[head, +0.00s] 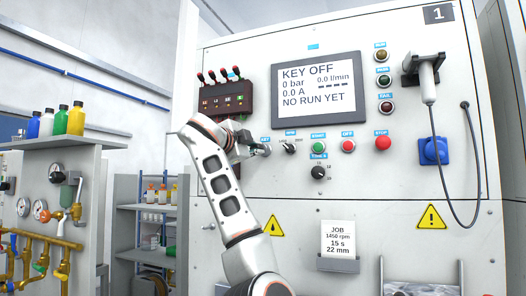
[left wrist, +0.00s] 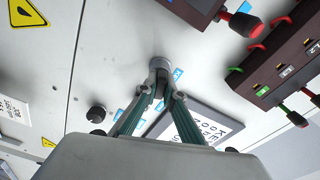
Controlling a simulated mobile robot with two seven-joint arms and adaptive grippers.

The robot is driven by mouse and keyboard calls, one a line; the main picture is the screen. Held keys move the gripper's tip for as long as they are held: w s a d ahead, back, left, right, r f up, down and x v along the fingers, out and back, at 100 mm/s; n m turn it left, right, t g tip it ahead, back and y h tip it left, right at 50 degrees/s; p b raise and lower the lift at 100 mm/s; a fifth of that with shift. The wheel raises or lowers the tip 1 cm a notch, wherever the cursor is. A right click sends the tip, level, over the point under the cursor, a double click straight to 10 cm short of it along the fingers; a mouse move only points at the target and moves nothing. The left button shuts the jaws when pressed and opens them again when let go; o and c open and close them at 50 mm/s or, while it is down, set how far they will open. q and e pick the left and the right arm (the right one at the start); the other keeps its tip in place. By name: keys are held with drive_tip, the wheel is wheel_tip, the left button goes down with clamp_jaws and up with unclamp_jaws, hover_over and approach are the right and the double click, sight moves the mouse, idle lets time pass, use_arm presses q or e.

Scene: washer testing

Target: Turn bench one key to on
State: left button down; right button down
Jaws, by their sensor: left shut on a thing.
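Bench one is the white panel (head: 335,220) with the number 1 plate (head: 438,13) at its top right. Its screen (head: 317,85) reads KEY OFF, 0 bar, 0.0 A and NO RUN YET. My left gripper (head: 258,150) is at the left end of the control row. In the left wrist view the two fingers (left wrist: 160,97) close together on the grey key switch (left wrist: 158,64), which sticks out from the panel. The fingers hide the key itself, so its angle cannot be read. My right gripper is in neither view.
Right of the key are a black knob (head: 289,147), a green button (head: 318,147) and red buttons (head: 381,143). A dark block with red-tipped levers (head: 222,98) sits above the gripper. A hand-held probe with a hanging cable (head: 428,82) is at right.

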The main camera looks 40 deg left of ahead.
use_arm(q)
drive_tip(key=m, duration=0.3)
drive_tip(key=shift+m, duration=0.4)
drive_tip(key=c, duration=2.1)
unclamp_jaws()
drive_tip(key=v, duration=1.2)
drive_tip(key=shift+r, duration=0.2)
